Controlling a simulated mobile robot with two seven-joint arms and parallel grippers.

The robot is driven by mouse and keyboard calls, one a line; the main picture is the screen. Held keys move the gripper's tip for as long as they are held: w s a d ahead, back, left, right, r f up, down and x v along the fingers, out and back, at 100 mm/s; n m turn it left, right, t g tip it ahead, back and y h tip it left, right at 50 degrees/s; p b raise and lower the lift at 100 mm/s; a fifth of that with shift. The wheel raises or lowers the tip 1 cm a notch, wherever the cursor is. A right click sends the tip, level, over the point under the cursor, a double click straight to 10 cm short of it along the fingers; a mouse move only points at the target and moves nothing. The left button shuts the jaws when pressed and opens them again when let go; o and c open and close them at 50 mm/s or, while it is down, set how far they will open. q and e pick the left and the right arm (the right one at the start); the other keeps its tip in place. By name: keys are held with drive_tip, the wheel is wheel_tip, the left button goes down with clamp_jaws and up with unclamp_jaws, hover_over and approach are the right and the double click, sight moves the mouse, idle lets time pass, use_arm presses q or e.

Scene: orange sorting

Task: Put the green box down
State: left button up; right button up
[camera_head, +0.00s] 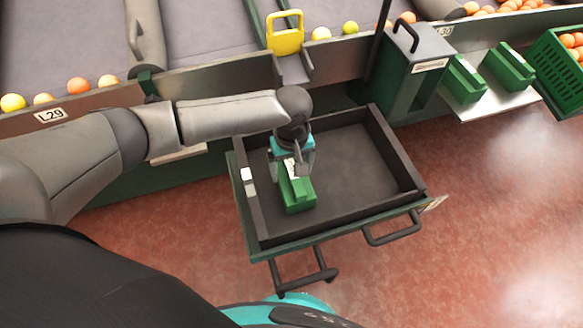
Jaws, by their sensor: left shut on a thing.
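A small green box (298,200) with a pale patch on top is inside the left part of a dark open tray (410,182). My left gripper (293,170) is shut on the green box from above. I cannot tell whether the box touches the tray floor. The gripper hides part of the box's far side. My right gripper is not in view.
The tray's middle and right are bare. Conveyors with oranges and yellow fruit (78,86) run behind it, with a yellow handled part (285,42). More green boxes (509,68) rest on a pale shelf (490,106) beside a green crate (550,72) of oranges.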

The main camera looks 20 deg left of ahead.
use_arm(q)
drive_tip(key=shift+f, duration=0.15)
drive_tip(key=o, duration=1.4)
drive_tip(key=shift+c, duration=0.2)
drive_tip(key=shift+o, duration=0.3)
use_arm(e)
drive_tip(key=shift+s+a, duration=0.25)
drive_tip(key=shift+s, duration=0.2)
use_arm(q)
wheel_tip(320, 180, up, 11)
drive_tip(key=p, duration=0.4)
drive_tip(key=shift+r+p, duration=0.35)
drive_tip(key=shift+r, duration=0.3)
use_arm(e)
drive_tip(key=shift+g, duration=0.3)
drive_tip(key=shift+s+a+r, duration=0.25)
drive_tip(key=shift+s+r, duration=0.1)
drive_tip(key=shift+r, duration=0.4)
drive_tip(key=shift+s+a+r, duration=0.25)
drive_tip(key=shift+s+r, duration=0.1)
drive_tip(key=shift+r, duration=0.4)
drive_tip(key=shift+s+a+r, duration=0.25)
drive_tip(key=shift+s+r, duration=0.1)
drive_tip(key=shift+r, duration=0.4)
